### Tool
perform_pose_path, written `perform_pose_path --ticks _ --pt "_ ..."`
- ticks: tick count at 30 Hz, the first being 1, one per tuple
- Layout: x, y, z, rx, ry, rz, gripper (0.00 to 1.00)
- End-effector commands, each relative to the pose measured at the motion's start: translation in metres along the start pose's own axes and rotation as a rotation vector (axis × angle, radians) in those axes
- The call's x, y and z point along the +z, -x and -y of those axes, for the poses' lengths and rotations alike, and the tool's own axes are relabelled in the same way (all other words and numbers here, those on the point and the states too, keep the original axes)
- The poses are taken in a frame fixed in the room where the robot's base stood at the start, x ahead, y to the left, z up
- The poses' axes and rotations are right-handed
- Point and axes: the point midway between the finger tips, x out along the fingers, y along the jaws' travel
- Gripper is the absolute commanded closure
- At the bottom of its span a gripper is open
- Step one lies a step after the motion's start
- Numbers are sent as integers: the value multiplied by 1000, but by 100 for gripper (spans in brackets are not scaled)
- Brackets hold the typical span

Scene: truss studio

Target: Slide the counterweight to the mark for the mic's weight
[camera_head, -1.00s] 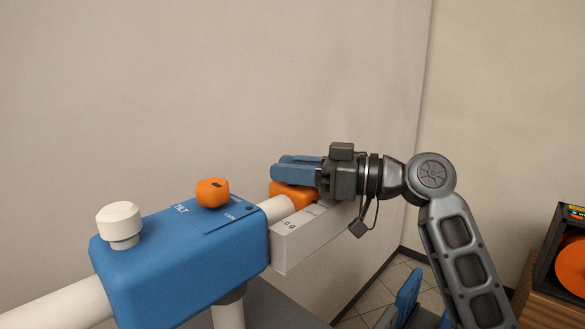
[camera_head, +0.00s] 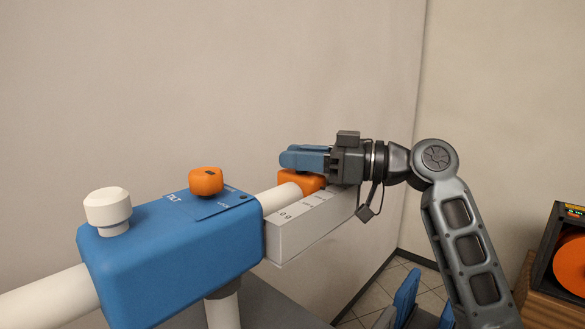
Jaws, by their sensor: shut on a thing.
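The orange counterweight (camera_head: 314,182) sits on the white boom tube (camera_head: 279,199), a short way out from the blue tilt head (camera_head: 172,253). My gripper (camera_head: 304,158) is shut on the counterweight from above and behind, and its blue fingers hide much of it. A grey scale bar (camera_head: 300,231) with weight marks runs along the near side of the tube. One mark near the tilt head ends in "0 g"; the marks further out are too small to read. The mic is not in view.
An orange knob (camera_head: 206,181) and a white knob (camera_head: 108,211) stand on top of the tilt head. A wall is close behind the boom. A black case with an orange disc (camera_head: 571,267) rests on wood at the right. Blue chair-like parts (camera_head: 405,298) show below.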

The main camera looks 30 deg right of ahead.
Motion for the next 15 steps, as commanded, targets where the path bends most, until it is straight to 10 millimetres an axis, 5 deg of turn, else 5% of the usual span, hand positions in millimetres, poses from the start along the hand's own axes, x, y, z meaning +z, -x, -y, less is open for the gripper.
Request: perform_pose_path --ticks 6,7,12,15 --pt "0 0 0 1 -1 0 100" --pt "0 0 0 1 -1 0 61" --pt "0 0 0 0 -1 1 45" --pt "0 0 0 0 -1 1 44"
